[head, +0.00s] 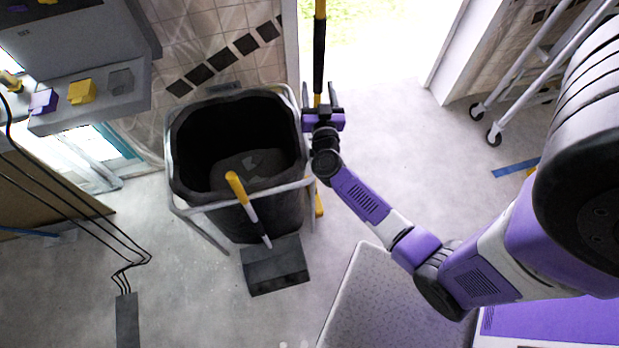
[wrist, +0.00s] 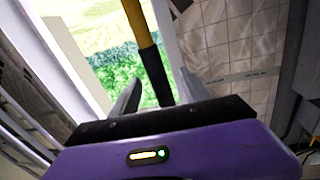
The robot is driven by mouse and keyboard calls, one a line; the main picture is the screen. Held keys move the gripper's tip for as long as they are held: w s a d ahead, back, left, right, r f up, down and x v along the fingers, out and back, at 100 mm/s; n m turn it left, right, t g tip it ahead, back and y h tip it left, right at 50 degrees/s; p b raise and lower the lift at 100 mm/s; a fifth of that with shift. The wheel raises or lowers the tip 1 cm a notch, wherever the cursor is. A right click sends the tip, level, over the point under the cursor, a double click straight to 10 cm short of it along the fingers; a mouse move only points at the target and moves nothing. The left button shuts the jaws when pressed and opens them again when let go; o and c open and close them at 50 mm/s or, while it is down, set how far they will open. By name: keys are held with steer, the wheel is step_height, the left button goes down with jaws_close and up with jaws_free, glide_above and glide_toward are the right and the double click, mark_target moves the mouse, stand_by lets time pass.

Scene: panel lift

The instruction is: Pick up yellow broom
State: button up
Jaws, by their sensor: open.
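The yellow broom shows as an upright pole, yellow with a black grip section (head: 319,58), at the top centre of the head view. My gripper (head: 321,100) is around the lower part of this black section. In the wrist view the pole (wrist: 152,62) runs down between the two open fingers of my gripper (wrist: 158,92), with a gap visible on each side. The purple gripper body hides the pole below the fingers. A small yellow piece (head: 319,204) shows below my wrist, beside the bin. I cannot tell whether it belongs to the broom.
A black bin (head: 185,150) in a grey frame stands just left of my gripper. A dustpan (head: 275,266) with a yellow-tipped handle leans at its front. A wheeled ladder (head: 535,80) stands right. An open doorway (head: 385,60) lies behind the broom. A perforated platform (head: 385,305) is in front.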

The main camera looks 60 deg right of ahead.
steer(key=shift+s+d+f+n, duration=0.1)
steer(key=shift+s+d+n, duration=0.05)
steer(key=shift+s+n, duration=0.15)
steer(key=shift+b+x, duration=0.8)
steer(key=shift+x, duration=3.1)
jaws_close()
